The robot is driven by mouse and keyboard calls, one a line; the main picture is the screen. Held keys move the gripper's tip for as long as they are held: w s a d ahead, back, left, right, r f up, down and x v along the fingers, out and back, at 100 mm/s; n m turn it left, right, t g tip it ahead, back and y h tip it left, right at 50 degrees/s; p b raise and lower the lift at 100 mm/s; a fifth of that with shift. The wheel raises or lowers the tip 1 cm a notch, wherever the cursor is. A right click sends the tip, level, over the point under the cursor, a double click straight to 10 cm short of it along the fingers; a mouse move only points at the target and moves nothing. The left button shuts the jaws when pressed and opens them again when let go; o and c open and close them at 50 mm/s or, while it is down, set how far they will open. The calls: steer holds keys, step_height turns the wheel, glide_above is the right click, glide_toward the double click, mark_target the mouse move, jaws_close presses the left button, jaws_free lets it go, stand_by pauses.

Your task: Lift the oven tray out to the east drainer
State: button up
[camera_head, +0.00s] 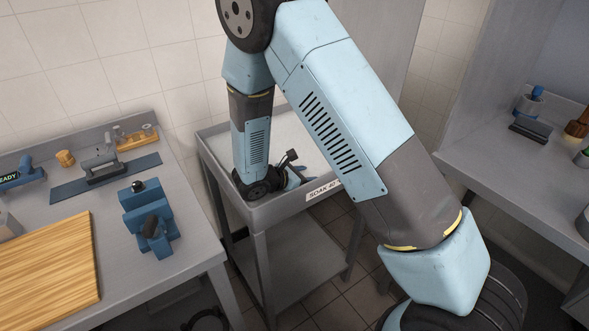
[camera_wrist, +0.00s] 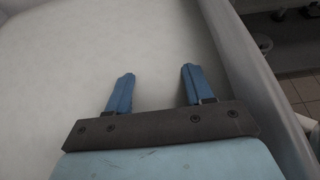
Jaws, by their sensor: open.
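A grey metal trough (camera_head: 283,211) on legs stands at the centre of the head view, with a label that seems to read "SOAK 40". Pale, cloudy whitish contents (camera_wrist: 55,80) fill it in the wrist view. My gripper (camera_wrist: 157,72) is open, its two blue fingers apart over the pale surface with nothing between them. I cannot tell whether the fingertips touch it. In the head view my arm reaches down into the trough and hides part of it. I see no oven tray; the contents look opaque. I cannot tell which surface is the east drainer.
The trough's wall (camera_wrist: 240,70) runs close to the right of my gripper. A left counter (camera_head: 187,255) holds a wooden board (camera_head: 45,270), a blue clamp-like tool (camera_head: 148,215) and a dark blue strip (camera_head: 70,188). A right counter (camera_head: 500,180) carries small tools.

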mark_target(317, 175)
steer(key=x, duration=0.3)
steer(key=shift+w+d, duration=0.1)
steer(key=shift+d, duration=0.05)
steer(key=shift+c, duration=0.3)
jaws_close()
